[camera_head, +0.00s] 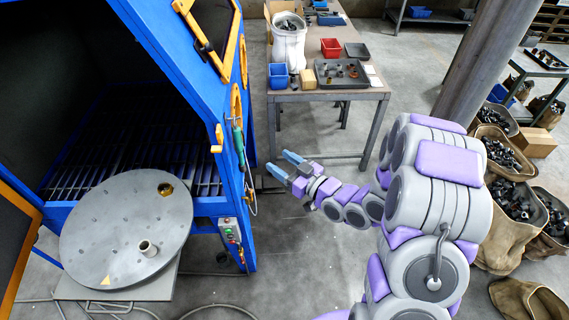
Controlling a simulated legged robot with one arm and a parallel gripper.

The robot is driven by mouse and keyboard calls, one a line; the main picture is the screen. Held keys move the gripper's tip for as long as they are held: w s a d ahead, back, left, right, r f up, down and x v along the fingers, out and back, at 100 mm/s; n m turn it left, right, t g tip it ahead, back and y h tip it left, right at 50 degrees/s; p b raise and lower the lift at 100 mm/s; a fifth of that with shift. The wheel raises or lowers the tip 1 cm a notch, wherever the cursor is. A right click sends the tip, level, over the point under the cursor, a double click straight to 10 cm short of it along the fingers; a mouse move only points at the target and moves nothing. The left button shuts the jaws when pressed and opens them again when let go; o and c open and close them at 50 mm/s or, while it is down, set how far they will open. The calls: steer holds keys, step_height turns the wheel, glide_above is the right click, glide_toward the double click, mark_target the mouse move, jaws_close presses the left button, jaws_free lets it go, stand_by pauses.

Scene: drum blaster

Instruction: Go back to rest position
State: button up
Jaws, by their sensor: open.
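My gripper (284,166) is in the middle of the head view, at the end of my purple and grey arm. Its two blue fingers are spread apart and nothing shows between them. It is over open floor, just right of the blue blaster cabinet (190,70) and in front of the work table. The arm is bent and reaches left from the right side of the picture.
A round grey turntable (110,235) with a brass part (165,189) and a pale ring (148,248) stands before the cabinet. A pillar (478,65) and sacks (512,205) stand right.

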steer(key=shift+s+d, duration=0.25)
steer(key=shift+s, duration=0.05)
steer(key=d+f+g+h, duration=0.2)
steer(key=d+g+h, duration=0.1)
steer(key=d+h, duration=0.5)
steer(key=s+d+r+m+g+h, duration=0.3)
steer(key=s+d+m+h, duration=0.15)
steer(key=s+d, duration=0.2)
steer(key=s+a+r+m+g, duration=0.1)
steer(key=s+a+r+g, duration=0.1)
steer(key=s, duration=0.8)
steer(key=s+a+r+m+g, duration=0.1)
steer(key=s+r+g, duration=0.2)
steer(key=s, duration=0.7)
steer(key=s+a+r+m+g, duration=0.2)
steer(key=s+r+g, duration=0.1)
steer(key=s, duration=0.7)
steer(key=shift+s+a+g+b, duration=0.25)
steer(key=shift+a+g+b, duration=0.1)
steer(key=shift+g, duration=0.05)
